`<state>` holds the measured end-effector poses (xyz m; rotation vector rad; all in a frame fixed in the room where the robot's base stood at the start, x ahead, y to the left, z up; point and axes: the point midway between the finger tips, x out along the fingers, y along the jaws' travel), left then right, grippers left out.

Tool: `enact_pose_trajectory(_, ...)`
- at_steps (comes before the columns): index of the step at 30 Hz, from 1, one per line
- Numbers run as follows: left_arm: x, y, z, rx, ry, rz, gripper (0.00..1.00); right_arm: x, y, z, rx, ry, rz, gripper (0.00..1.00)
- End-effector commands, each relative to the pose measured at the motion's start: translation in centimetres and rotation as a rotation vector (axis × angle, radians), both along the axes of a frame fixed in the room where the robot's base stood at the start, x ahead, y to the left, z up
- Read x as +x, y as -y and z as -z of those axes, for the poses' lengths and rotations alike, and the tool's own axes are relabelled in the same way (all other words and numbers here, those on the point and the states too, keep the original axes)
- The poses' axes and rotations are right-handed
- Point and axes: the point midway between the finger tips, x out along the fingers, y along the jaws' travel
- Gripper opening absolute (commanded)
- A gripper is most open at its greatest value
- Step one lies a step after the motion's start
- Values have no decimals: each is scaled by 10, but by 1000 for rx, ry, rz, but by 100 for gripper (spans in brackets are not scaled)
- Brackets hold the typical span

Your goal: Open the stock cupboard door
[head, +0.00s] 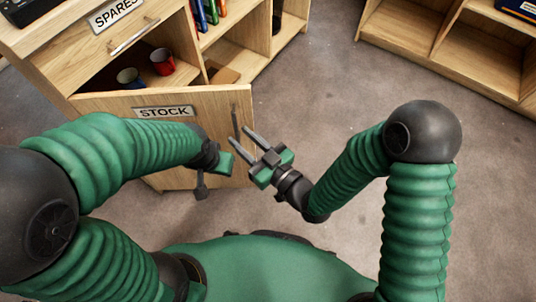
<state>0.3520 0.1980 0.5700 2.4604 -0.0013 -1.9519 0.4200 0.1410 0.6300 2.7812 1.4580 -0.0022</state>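The stock cupboard door (183,103) is a pale wooden panel with a STOCK label. It stands partly open, angled out from the cupboard front, with the inside visible over its top edge. Its upright bar handle (235,118) is near its right edge. My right gripper (240,136) is open, its two grey fingers pointing at the handle's lower end. Nothing shows clearly held between them; I cannot tell whether they touch the handle or door. My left gripper (217,169) is in front of the door, partly hidden by its own wrist; its opening is unclear.
A SPARES drawer (100,48) is above. Open shelves with upright coloured items (207,12) are to the right. Another shelf unit (430,45) stands at upper right. Floor (325,85) between units is clear.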

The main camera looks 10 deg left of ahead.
Motion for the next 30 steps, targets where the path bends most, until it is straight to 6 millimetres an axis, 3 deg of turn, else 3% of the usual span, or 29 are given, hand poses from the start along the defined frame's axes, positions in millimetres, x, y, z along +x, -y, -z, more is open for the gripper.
enact_pose_trajectory(5, 0, 0, -28, 0, 0, 0, 36, -30, 45, -6, -3, -12, 5, 32)
enact_pose_trajectory(6, 0, 0, -44, 0, 0, 0, 36, -33, 49, -11, -3, -12, 3, 32)
enact_pose_trajectory(9, 0, 0, -70, 0, 1, 0, 36, -43, 63, -11, -1, -12, 3, 32)
enact_pose_trajectory(13, 0, 0, -89, 0, 1, 0, 36, -60, 88, -7, -2, -11, 5, 32)
enact_pose_trajectory(18, 0, 0, -97, 0, 0, 0, 36, -73, 107, -1, -1, -6, 3, 32)
enact_pose_trajectory(26, 0, 0, -95, 0, 0, 0, 36, -76, 110, 1, 0, -1, 2, 32)
enact_pose_trajectory(30, 0, 0, -100, 0, 0, 0, 36, -74, 109, 1, -15, -7, -4, 18)
